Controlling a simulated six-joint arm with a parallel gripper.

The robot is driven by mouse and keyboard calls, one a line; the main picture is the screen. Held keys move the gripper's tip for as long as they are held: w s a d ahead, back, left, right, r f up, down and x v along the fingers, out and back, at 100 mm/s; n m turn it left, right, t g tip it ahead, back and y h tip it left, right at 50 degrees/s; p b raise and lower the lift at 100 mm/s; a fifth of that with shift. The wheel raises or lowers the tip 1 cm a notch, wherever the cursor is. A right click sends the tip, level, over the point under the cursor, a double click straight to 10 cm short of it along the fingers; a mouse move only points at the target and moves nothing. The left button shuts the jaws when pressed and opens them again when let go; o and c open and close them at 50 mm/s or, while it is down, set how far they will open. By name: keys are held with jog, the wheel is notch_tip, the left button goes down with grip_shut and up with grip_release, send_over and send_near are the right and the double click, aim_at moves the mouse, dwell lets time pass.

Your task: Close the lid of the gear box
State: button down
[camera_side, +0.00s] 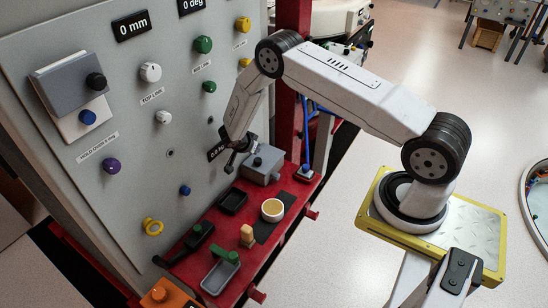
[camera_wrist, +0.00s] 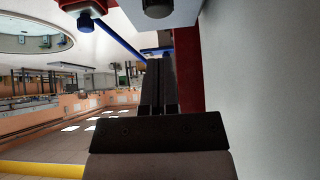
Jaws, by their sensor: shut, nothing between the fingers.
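A grey box (camera_side: 263,174) with a black knob stands at the back of the red bench, against the panel; I take it for the gear box. Whether its lid is open or shut is too small to tell. My gripper (camera_side: 229,164) is just left of this box, close to the panel and above the bench. It looks apart from the box. In the wrist view, my gripper's dark fingers (camera_wrist: 159,75) are together with nothing between them. A grey piece with a black knob (camera_wrist: 158,8) is cut off at the top edge there.
The red bench (camera_side: 208,262) holds a black tray (camera_side: 232,202), a cream cup (camera_side: 273,210), a tan block (camera_side: 247,236) and a grey tray (camera_side: 219,276). The panel (camera_side: 135,120) with knobs rises behind.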

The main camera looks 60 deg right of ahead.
jog(key=a+f, duration=0.3)
jog(key=a, duration=0.6)
jog(key=a+f, duration=0.3)
jog(key=a, duration=0.6)
jog(key=shift+a+f, duration=0.4)
jog(key=s+r+n+y, duration=0.2)
jog(key=s+r+n, duration=0.15)
jog(key=r, duration=0.65)
jog(key=s+r+n+y, duration=0.25)
jog(key=r+n, duration=0.25)
jog(key=r, duration=0.4)
jog(key=s+r+n+t+y, duration=0.2)
jog(key=s+r+n+y, duration=0.1)
jog(key=s+r+n, duration=0.6)
jog(key=shift+s+d+r+t, duration=0.4)
jog(key=shift+s+r, duration=1.15)
jog(key=shift+s, duration=1.25)
jog(key=shift+n+y, duration=0.25)
